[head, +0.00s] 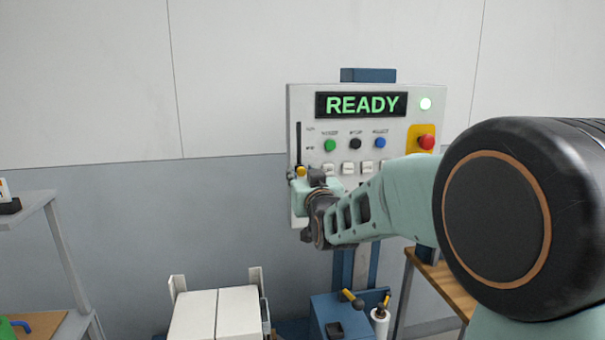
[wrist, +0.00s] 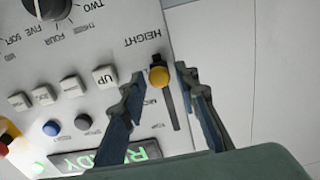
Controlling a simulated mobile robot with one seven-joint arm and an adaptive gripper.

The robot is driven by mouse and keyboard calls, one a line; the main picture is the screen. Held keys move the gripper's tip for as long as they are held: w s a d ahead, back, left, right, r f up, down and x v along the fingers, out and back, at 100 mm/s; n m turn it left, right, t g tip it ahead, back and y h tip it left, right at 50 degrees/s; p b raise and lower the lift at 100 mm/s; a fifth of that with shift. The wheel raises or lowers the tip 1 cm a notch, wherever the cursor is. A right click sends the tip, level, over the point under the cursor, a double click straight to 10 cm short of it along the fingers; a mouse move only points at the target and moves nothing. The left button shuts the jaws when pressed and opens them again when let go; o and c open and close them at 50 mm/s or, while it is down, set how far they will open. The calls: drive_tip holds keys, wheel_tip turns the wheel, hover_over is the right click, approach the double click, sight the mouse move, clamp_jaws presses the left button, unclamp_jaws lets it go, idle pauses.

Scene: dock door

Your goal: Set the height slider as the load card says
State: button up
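The control panel (head: 365,97) shows a lit READY display (head: 362,105). Its height slider has a yellow knob (head: 300,171) at the lower part of a dark vertical slot (head: 298,140). In the wrist view the panel appears upside down, with the knob (wrist: 158,77) near the HEIGHT label. My gripper (wrist: 160,76) is open, with one finger on each side of the knob and small gaps showing. In the head view my gripper (head: 302,180) and arm cover part of the lower panel. A small white card-like thing (head: 3,190) is cut off at the left edge; its text is unreadable.
Green, black and blue buttons (head: 355,144) and a red stop button (head: 426,142) sit on the panel. White keys (wrist: 104,76) and a dark dial (wrist: 46,5) are close to my fingers. White boxes (head: 215,315) stand below; a grey shelf (head: 32,203) is at left.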

clamp_jaws()
wheel_tip(320, 180, up, 11)
drive_tip(key=shift+f, duration=0.1)
idle(0.3)
drive_tip(key=shift+c, duration=0.8)
unclamp_jaws()
drive_tip(key=o, duration=0.5)
drive_tip(key=shift+f, duration=0.15)
drive_tip(key=shift+c, duration=0.2)
approach(298, 85)
drive_tip(key=x, duration=0.5)
drive_tip(key=shift+w, duration=0.1)
